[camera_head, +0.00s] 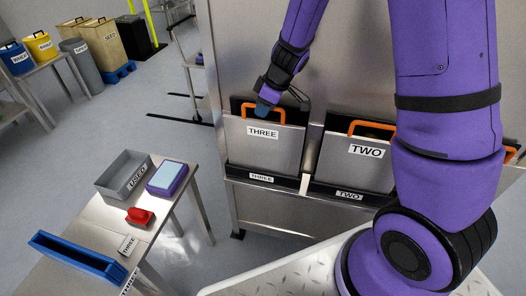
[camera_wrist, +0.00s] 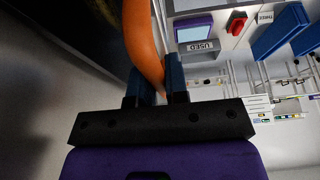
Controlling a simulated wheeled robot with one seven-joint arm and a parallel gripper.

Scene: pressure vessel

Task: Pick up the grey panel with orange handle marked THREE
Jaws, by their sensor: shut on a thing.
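The grey panel marked THREE (camera_head: 262,148) stands upright in its slot on the steel cabinet, behind a lower lip also labelled THREE. Its orange handle (camera_head: 250,108) arches over the top edge. The fingertips are small and partly hidden in the head view.
A grey panel marked TWO (camera_head: 355,162) stands just right of it. At lower left, a steel table (camera_head: 165,212) bears a grey USED bin (camera_head: 122,172), a purple device (camera_head: 167,178), a red object (camera_head: 139,216) and a blue holder (camera_head: 75,258). Open floor lies left of the cabinet.

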